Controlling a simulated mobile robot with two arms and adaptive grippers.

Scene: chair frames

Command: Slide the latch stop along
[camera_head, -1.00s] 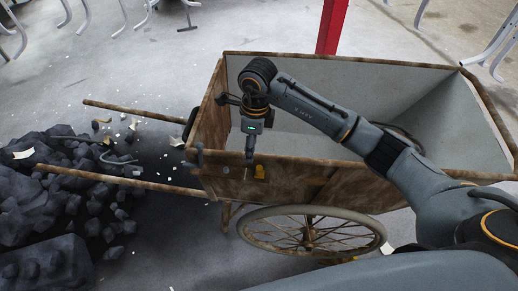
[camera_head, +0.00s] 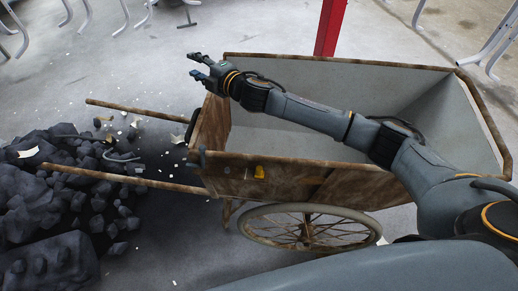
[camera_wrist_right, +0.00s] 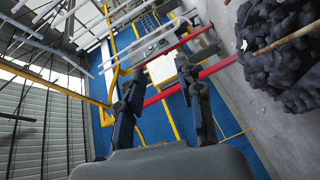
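A wooden cart (camera_head: 330,183) with rusty edges stands in the middle of the head view. A small yellow piece (camera_head: 259,172) sits on its near side wall. A dark fitting (camera_head: 202,157) is at the near front corner. I cannot tell which of these small parts is the latch stop. My right gripper (camera_head: 194,66) is open and empty, raised above the cart's front end, apart from both fittings. In the right wrist view its two fingers (camera_wrist_right: 160,75) are spread with nothing between them. My left gripper is out of view.
Two shafts (camera_head: 125,179) reach left from the cart over a heap of dark rubble (camera_head: 50,190). A spoked wheel (camera_head: 308,228) is under its near side. A red post (camera_head: 331,28) stands behind. The cart's grey interior looks mostly empty.

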